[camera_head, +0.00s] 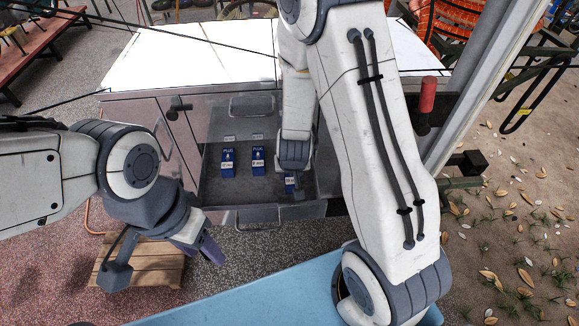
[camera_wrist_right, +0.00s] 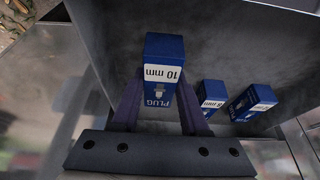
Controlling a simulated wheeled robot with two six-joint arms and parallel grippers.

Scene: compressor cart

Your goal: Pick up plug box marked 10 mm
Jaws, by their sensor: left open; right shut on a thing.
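The plug box marked 10 mm (camera_wrist_right: 165,50) is blue with a white label and sits between the two fingers of my right gripper (camera_wrist_right: 160,95), which is shut on it. In the head view my right gripper (camera_head: 293,168) reaches down into the open drawer, and the box (camera_head: 289,186) is mostly hidden under it. Two similar blue plug boxes stand to its left in the drawer, a middle one (camera_head: 258,160) and a left one (camera_head: 227,162). My left gripper (camera_head: 165,262) is open and empty, outside the drawer at the lower left.
The open drawer (camera_head: 265,215) is grey, with a handle on its front. It is part of a cabinet with a white top (camera_head: 190,55). A wooden stool (camera_head: 150,270) stands at the lower left. A red cylinder (camera_head: 427,95) is right of my right arm.

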